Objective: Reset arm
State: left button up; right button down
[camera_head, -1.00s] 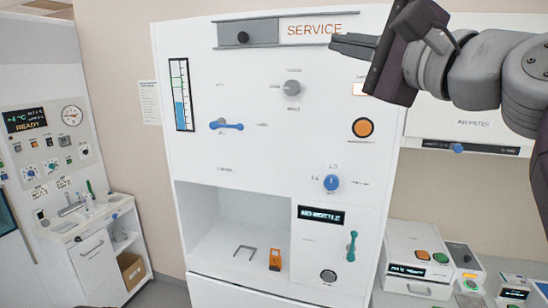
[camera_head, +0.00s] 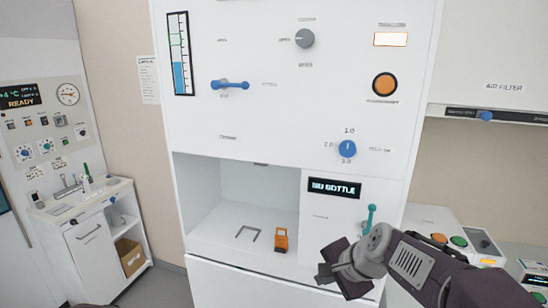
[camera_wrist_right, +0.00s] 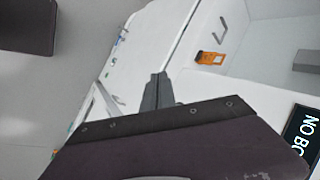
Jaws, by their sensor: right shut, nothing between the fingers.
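My right gripper (camera_head: 325,268) is at the lower right of the head view, in front of the white service machine (camera_head: 260,130) and below its "NO BOTTLE" display. In the right wrist view its fingers (camera_wrist_right: 157,90) are together, with nothing between them. The right arm comes in from the lower right corner. It hides part of the machine's lower right panel. My left gripper does not show.
The machine's open bay holds an orange item (camera_head: 281,240) and a grey bracket (camera_head: 247,232). A blue lever (camera_head: 230,85), a blue knob (camera_head: 347,149), an orange button (camera_head: 385,84) and a teal handle (camera_head: 370,216) are on its front. A sink cabinet (camera_head: 90,235) stands at the left.

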jog(key=s+d+f+n+g+h, duration=0.1)
jog(key=s+d+f+n+g, duration=0.1)
jog(key=s+f+n, duration=0.3)
jog(key=s+d+f+n+g+h, duration=0.2)
jog(key=s+d+f+n, duration=0.2)
jog(key=s+f, duration=0.8)
jog(key=f+n, duration=0.1)
jog(key=n, duration=0.1)
jog(key=shift+s+n+g+b, duration=0.3)
jog(key=shift+s+g, duration=0.1)
jog(key=shift+d, duration=0.15)
